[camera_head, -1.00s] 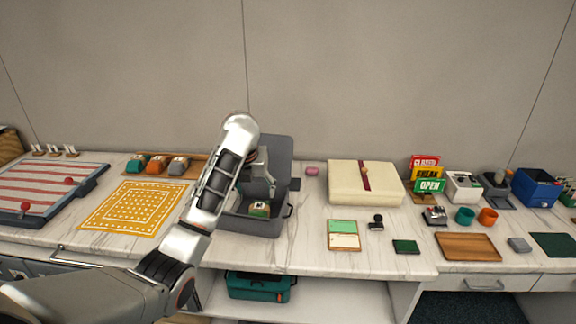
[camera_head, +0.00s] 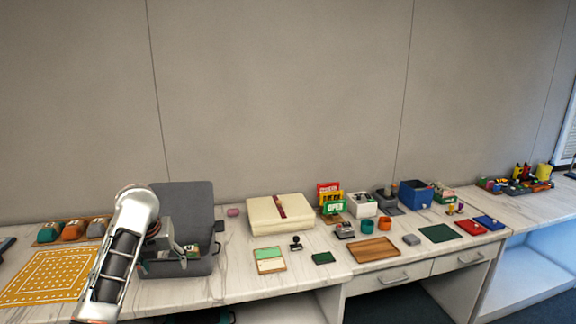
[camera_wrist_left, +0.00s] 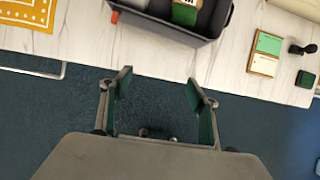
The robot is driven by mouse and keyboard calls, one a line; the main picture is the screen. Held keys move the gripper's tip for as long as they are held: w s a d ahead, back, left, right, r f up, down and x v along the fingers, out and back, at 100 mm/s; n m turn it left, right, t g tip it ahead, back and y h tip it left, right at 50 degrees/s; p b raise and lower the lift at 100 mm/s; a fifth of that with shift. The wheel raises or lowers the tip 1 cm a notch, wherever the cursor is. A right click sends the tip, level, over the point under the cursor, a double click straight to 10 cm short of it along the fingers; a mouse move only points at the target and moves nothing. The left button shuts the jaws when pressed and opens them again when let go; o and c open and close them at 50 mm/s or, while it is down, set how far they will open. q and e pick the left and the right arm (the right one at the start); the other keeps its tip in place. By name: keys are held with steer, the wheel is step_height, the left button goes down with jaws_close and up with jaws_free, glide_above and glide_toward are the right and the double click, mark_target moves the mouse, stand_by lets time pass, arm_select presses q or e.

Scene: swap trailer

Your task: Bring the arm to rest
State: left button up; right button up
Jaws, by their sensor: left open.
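My left arm comes in at the lower left of the head view. Its gripper (camera_head: 183,258) shows in part behind the forearm, in front of the open grey case. In the left wrist view my left gripper (camera_wrist_left: 158,88) is open, with nothing between its two green-padded fingers. Beneath the fingers there is the dark blue floor, just off the table's front edge. The grey case (camera_head: 186,208) stands with its lid up and a small green and white item inside. Its rim also shows at the top of the wrist view (camera_wrist_left: 165,28). My right gripper is not in view.
A yellow patterned mat (camera_head: 50,278) lies left of my arm. A cream box (camera_head: 262,211), a green and cream card (camera_head: 269,260), a stamp (camera_head: 296,243) and a wooden tray (camera_head: 374,249) lie to the right. The wall stands close behind the table.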

arm_select(q)
steer(key=s+d+f+n+t+h, duration=0.1)
steer(key=s+d+f+n, duration=0.1)
steer(key=s+f+n, duration=0.5)
steer(key=s+d+f+n, duration=0.2)
steer(key=s+f+n, duration=0.15)
steer(key=f, duration=0.75)
steer(key=s+d+f+n+t+h, duration=0.1)
steer(key=s+d+f+n, duration=0.25)
steer(key=f+n, duration=0.4)
steer(key=s+d+f+n+t, duration=0.2)
steer(key=s+n, duration=0.3)
steer(key=s, duration=0.5)
steer(key=s+d+f+n+t+h, duration=0.1)
steer(key=s+f+n+t, duration=0.1)
steer(key=s+n, duration=0.4)
steer(key=s+f, duration=0.1)
steer(key=s, duration=0.4)
steer(key=shift+s+d, duration=0.25)
steer(key=shift+d, duration=0.15)
